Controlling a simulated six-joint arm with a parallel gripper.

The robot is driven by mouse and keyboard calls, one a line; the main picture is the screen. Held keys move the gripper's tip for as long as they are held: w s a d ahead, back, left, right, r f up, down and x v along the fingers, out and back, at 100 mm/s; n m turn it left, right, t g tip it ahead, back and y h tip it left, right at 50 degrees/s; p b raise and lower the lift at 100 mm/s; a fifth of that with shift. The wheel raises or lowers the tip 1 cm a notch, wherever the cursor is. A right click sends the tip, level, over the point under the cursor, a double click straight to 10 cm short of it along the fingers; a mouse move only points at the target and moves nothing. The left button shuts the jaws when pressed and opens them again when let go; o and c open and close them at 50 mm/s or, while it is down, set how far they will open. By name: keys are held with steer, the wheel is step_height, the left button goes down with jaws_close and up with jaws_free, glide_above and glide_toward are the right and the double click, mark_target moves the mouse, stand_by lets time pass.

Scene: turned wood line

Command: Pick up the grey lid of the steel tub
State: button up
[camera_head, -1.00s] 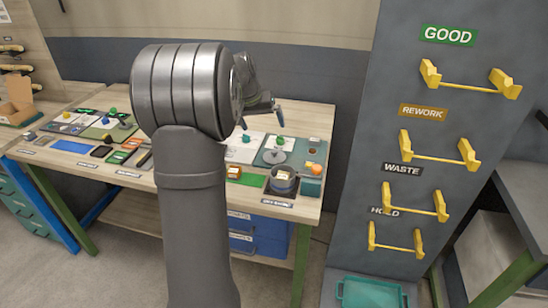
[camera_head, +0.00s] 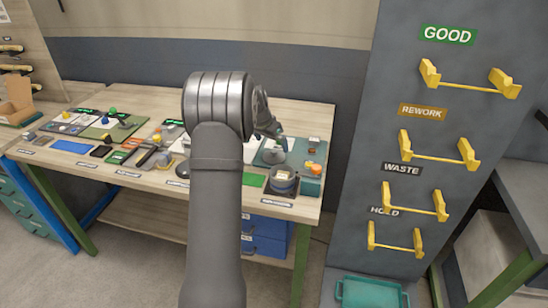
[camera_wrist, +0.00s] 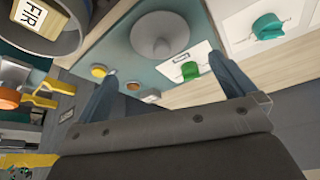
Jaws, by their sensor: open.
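The grey lid (camera_wrist: 160,36), a round disc with a raised knob, lies on a teal mat (camera_wrist: 118,48). In the head view the lid (camera_head: 273,157) is partly behind my arm's end. The steel tub (camera_wrist: 72,36) stands apart from the lid, without it on top, and holds a wooden block (camera_wrist: 38,18) with lettering. The tub (camera_head: 283,186) also shows near the table's front right. My gripper (camera_wrist: 164,65) is open and empty, its two fingers apart, with the lid ahead of the gap between them. In the head view my gripper (camera_head: 280,142) is close above the lid.
A green knob (camera_wrist: 190,70) on a white card and a teal knob (camera_wrist: 268,27) on another card are near the right finger. Yellow-hooked racks (camera_head: 440,150) stand right of the table.

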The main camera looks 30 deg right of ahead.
mark_target(274, 151)
steer(key=shift+x, duration=3.35)
steer(key=shift+w+a, duration=0.1)
steer(key=shift+w, duration=0.05)
steer(key=c, duration=1)
